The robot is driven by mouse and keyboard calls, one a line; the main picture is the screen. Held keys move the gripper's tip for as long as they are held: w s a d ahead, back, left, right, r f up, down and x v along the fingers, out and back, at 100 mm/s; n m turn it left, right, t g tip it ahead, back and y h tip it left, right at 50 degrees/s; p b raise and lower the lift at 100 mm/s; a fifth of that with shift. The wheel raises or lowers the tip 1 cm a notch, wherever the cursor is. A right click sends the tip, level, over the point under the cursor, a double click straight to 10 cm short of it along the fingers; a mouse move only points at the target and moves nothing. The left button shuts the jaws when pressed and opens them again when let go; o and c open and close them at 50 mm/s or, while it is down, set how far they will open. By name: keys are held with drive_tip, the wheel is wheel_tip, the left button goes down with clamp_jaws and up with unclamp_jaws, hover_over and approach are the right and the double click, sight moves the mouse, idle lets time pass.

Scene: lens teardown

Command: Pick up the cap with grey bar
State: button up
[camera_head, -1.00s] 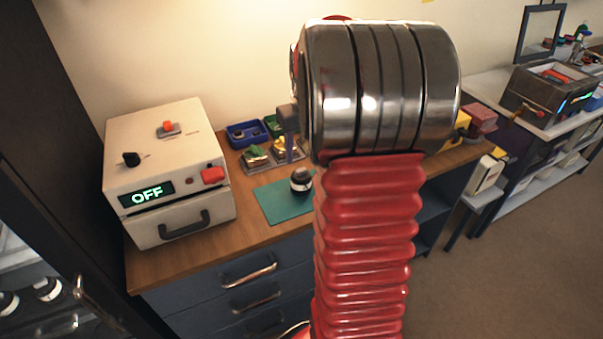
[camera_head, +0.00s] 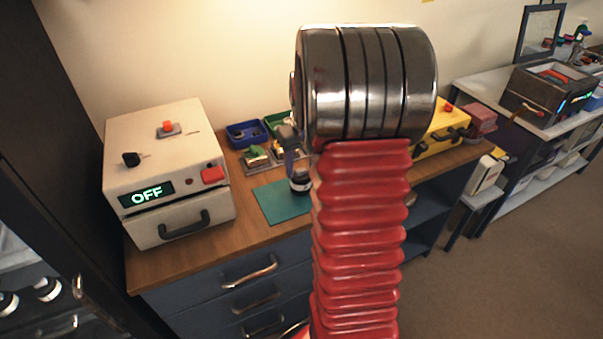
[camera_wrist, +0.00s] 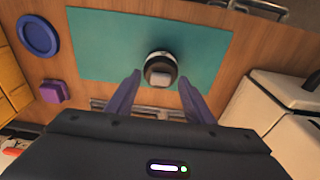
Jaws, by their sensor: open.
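A dark round lens with a white band (camera_head: 299,184) stands on the green mat (camera_head: 277,204). In the wrist view, the cap with grey bar (camera_wrist: 159,78) is on the lens, with its pale bar facing up at me. My gripper (camera_wrist: 159,77) is open, with one dark finger on each side of the cap. Whether the fingers touch it cannot be told. In the head view my gripper (camera_head: 292,165) is just above the lens and partly hides it, and my arm covers the area to its right.
A white oven-like box (camera_head: 168,170) reading OFF stands left of the mat. Blue bin (camera_head: 245,133) and small trays (camera_head: 256,157) are behind. A yellow case (camera_head: 441,133) is at the right. In the wrist view, a blue dish (camera_wrist: 38,36) and purple block (camera_wrist: 54,91) lie left of the mat.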

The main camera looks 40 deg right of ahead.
sight(301, 170)
drive_tip(key=shift+c, duration=0.5)
drive_tip(key=c, duration=1)
wheel_tip(301, 170, up, 10)
drive_tip(key=shift+f, duration=0.1)
idle(0.4)
idle(0.3)
